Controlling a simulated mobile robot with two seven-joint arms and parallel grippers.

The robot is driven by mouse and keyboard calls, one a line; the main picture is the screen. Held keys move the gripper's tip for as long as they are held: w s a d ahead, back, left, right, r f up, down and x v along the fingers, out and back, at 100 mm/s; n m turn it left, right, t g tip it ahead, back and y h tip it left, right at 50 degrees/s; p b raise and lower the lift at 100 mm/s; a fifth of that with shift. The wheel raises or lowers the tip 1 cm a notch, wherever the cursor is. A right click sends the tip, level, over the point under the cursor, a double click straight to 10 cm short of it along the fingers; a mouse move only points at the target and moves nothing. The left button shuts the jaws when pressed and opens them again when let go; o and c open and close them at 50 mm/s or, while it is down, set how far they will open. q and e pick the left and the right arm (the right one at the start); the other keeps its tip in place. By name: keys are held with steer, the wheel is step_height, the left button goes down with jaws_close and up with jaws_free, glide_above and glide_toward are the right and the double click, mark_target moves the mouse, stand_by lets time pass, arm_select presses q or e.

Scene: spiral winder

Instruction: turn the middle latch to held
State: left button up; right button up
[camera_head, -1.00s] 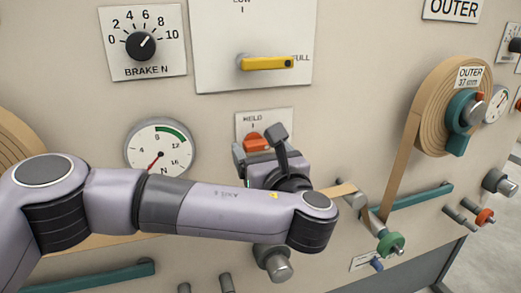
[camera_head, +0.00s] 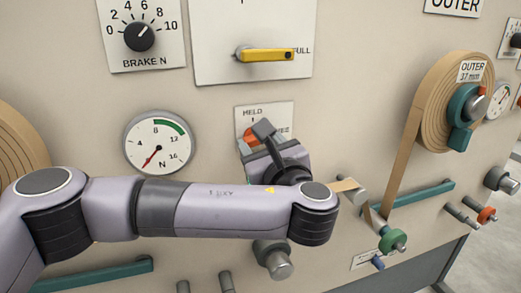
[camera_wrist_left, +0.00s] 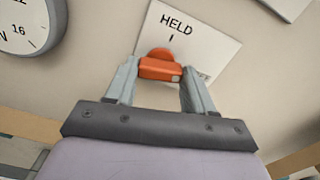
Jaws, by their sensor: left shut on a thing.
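The orange latch (camera_head: 249,134) sits on a white plate (camera_head: 281,114) marked HELD at the top, with the end of a second word, "EE", showing at its right. My left gripper (camera_head: 258,148) is shut on the latch, and my wrist hides part of the latch and plate in the head view. In the left wrist view, the orange latch (camera_wrist_left: 161,68) lies between the two grey fingers of the left gripper (camera_wrist_left: 159,78), below the HELD mark on the plate (camera_wrist_left: 205,45). My right gripper is not in view.
A round gauge (camera_head: 158,143) is left of the plate. A yellow lever (camera_head: 266,55) and a brake dial (camera_head: 139,37) are above. A tan tape roll (camera_head: 437,93) is at the right, its strip running down to rollers beside my wrist. Knobs (camera_head: 273,260) stick out below my arm.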

arm_select(q)
steer(key=n+b, duration=0.2)
steer(key=n, duration=0.1)
steer(key=n+b, duration=0.1)
steer(key=shift+f+n, duration=0.25)
steer(key=shift+n, duration=0.05)
steer(key=n+b, duration=0.2)
steer(key=n, duration=0.2)
steer(key=shift+n+b, duration=0.3)
steer(key=n+b, duration=0.2)
steer(key=n, duration=0.2)
steer(key=shift+r+n+b, duration=0.15)
steer(key=shift+n+b, duration=0.3)
steer(key=shift+n, duration=0.65)
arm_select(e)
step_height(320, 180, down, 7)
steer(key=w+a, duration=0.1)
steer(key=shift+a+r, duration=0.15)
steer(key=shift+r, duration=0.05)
arm_select(q)
steer(key=o, duration=1)
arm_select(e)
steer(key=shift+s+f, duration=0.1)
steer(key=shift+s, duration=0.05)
arm_select(q)
steer(key=shift+o, duration=0.2)
steer(key=shift+r, duration=0.1)
steer(key=v, duration=0.7)
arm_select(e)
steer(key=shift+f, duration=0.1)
